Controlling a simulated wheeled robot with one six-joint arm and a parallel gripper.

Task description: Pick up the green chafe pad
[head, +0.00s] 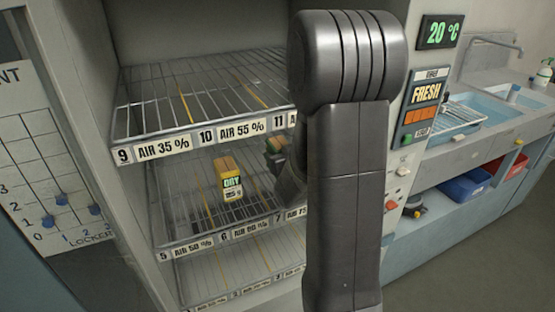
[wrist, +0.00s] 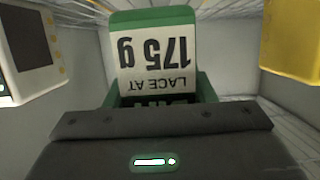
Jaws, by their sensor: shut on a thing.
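The green chafe pad (wrist: 153,17) is in the middle of the wrist view, with a white label reading "175 g" and "LACE AT" upside down. My gripper (wrist: 160,122) is shut on it, its dark body covering the pad's lower part. My arm hides most of the gripper and the right side of the pad there. I cannot tell whether the pad touches the shelf.
A yellow pad (head: 228,181) labelled "DRY" stands on the middle wire shelf (head: 190,222), left of the green one. A yellow object (wrist: 293,42) is at the wrist view's right edge. The upper wire shelf (head: 155,112) is overhead. A sink (head: 485,110) and bins are at the right.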

